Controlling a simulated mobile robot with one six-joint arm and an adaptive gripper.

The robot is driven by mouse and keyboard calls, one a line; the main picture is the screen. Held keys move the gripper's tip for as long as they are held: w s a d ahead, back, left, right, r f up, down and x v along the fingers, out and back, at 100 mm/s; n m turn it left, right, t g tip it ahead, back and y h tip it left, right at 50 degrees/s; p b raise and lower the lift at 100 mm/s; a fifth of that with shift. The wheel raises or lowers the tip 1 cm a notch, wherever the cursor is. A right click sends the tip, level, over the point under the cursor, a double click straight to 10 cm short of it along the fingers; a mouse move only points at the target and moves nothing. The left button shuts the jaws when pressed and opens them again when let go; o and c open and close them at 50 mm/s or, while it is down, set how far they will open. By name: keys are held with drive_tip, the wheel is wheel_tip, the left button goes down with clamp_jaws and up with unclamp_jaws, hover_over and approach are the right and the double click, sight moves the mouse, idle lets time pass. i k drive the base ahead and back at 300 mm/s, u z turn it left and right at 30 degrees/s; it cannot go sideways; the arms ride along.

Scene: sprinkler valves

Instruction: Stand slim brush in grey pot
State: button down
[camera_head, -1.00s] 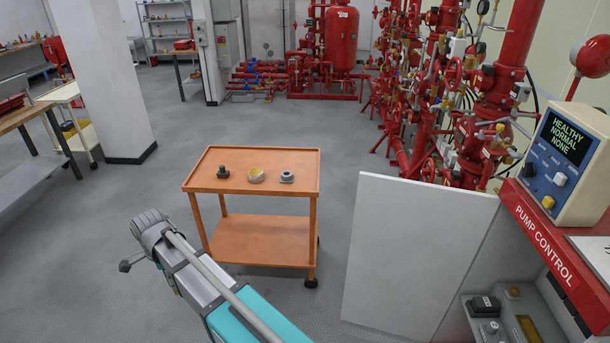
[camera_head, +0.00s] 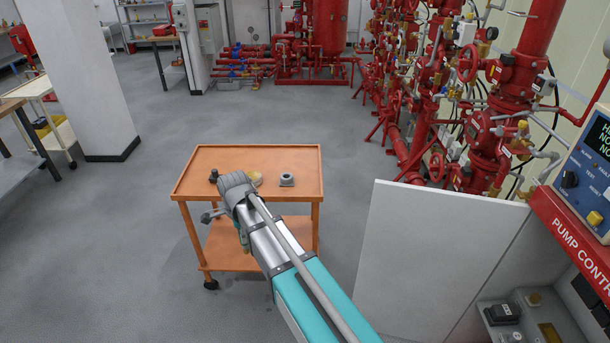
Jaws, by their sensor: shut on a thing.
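A squat grey piece with a round opening (camera_head: 287,179), which looks like the grey pot, stands upright on the right half of the orange cart's top (camera_head: 297,158). My arm reaches up from the bottom right, and its ribbed grey end overlaps the cart in the picture. My gripper's fingers are hidden behind the arm. A small dark-and-grey piece sticks out left of the arm's end; I cannot tell if it belongs to the gripper or to something held. I cannot make out the slim brush.
A white panel (camera_head: 433,255) and the red pump control desk (camera_head: 580,255) stand at right. Floor left of the cart is clear.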

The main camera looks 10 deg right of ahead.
sight(287, 180)
drive_tip(key=z, duration=0.35)
drive_tip(key=i, duration=1.15)
drive_tip(key=u, duration=0.05)
